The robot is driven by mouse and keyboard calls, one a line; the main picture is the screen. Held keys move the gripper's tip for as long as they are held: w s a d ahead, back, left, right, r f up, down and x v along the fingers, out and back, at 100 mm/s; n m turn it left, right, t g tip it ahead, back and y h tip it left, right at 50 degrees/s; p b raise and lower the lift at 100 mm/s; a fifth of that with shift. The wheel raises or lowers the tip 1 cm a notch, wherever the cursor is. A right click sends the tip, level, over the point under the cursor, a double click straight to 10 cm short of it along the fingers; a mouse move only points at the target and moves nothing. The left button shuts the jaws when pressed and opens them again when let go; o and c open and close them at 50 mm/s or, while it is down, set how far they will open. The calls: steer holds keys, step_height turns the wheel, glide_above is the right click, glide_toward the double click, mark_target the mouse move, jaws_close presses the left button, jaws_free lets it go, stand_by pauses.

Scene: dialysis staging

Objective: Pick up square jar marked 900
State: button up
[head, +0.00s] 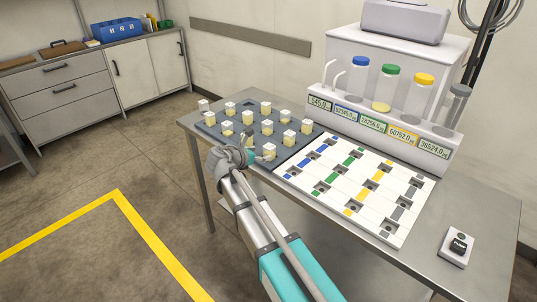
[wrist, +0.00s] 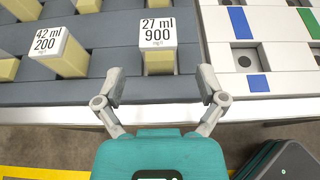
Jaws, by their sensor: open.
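The square jar marked 900 (wrist: 158,58) stands upright in the grey tray, with "27 ml 900" on its white lid and a pale yellow body. In the head view it appears to be the jar (head: 268,151) at the tray's near right corner, by my gripper. My gripper (wrist: 162,88) is open and empty, its two fingers spread just short of the jar, one to each side in the wrist view. In the head view my gripper (head: 243,156) is at the tray's near edge, partly hiding that area.
A jar marked 200 (wrist: 60,52) stands left of it; several similar jars fill the tray (head: 226,141). A white board (head: 335,190) with coloured marks adjoins on the right. A dispenser (head: 385,115) with bottles stands behind. A button box (head: 457,247) sits at right.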

mark_target(266, 152)
steer(key=shift+b+x, duration=0.9)
steer(key=shift+x, duration=1.7)
steer(key=shift+w+r, duration=0.1)
steer(key=shift+r, duration=0.05)
jaws_close()
